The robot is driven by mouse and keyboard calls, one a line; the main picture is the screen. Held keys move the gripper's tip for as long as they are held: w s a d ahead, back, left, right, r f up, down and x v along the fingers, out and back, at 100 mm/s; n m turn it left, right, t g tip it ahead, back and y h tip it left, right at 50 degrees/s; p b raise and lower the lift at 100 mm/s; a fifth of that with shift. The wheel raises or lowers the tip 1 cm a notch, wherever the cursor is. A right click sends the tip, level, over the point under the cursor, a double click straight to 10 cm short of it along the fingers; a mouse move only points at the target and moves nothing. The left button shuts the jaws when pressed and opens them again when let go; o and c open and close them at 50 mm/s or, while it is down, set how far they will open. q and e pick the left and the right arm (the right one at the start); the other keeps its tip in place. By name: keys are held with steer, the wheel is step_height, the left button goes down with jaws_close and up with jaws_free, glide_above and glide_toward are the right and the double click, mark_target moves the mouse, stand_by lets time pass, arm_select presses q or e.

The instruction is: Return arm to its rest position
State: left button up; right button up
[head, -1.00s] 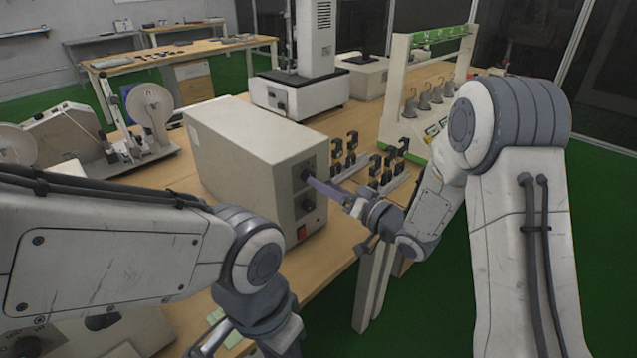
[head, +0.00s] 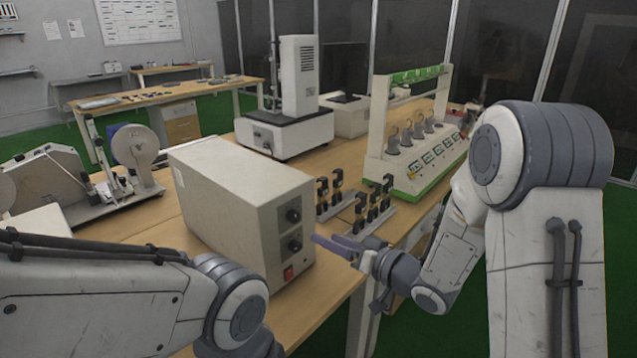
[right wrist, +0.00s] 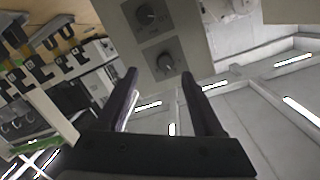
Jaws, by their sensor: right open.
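My right arm reaches in from the right in the head view. Its gripper (head: 340,246) is open and empty, just off the knob face of a beige control box (head: 228,200). In the right wrist view the two dark fingers of the right gripper (right wrist: 158,88) stand apart with nothing between them. The box's lower knob (right wrist: 166,64) and upper knob (right wrist: 147,14) show ahead of the fingers. My left arm crosses the lower left of the head view. Its gripper is below the picture edge.
Black clamp fixtures (head: 372,205) stand on the wooden table (head: 150,222) right of the box. A white rack with hanging weights (head: 405,170) stands behind them. A reel device (head: 135,150) is at left. Green floor (head: 320,335) is clear at front right.

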steer(key=s+r+n+g+h+p, duration=0.1)
steer(key=s+g+h+p, duration=0.1)
steer(key=s, duration=0.8)
steer(key=s+a+r+n+g+h+p, duration=0.1)
steer(key=s+r+n+g+h+p, duration=0.1)
steer(key=s+g, duration=0.4)
steer(key=s+r+n+g+h+p, duration=0.1)
steer(key=s+h, duration=0.5)
steer(key=s, duration=0.8)
steer(key=r+g+p, duration=0.1)
steer(key=g+p, duration=0.1)
steer(key=g, duration=0.1)
steer(key=shift+s+a+r+n, duration=0.2)
steer(key=shift+s+a+n, duration=0.1)
steer(key=shift+s+a, duration=0.1)
steer(key=shift+w+f, duration=0.1)
